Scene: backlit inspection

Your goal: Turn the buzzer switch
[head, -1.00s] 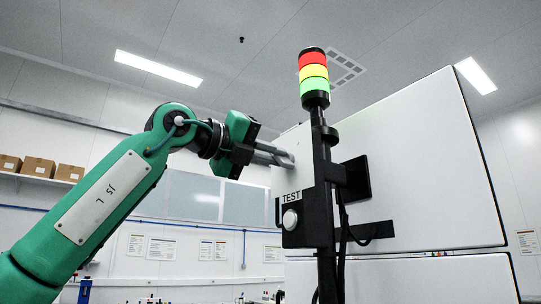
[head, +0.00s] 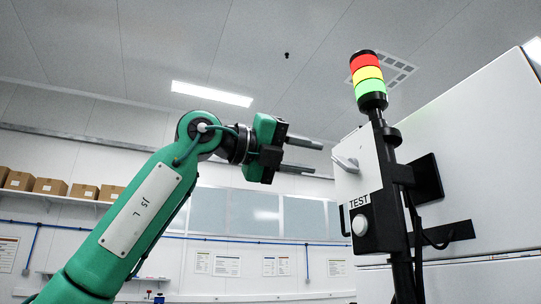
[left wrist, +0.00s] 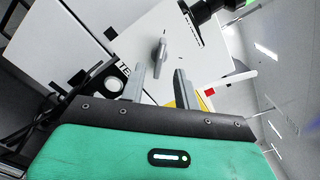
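The buzzer switch (head: 346,163) is a grey lever knob on the side face of a white box above a TEST label. It also shows in the left wrist view (left wrist: 159,52), its handle lying roughly along the line of view. My left gripper (head: 316,158) is open and empty, to the left of the knob with a clear gap. In the left wrist view its two fingers (left wrist: 160,72) are apart, with the knob beyond the space between them. My right gripper is not in view.
A round white button (head: 360,225) sits below the TEST label. A red, yellow and green light tower (head: 368,80) rises on a black post beside the box. A large white cabinet (head: 470,170) stands at right. Cardboard boxes (head: 50,186) lie on a far shelf.

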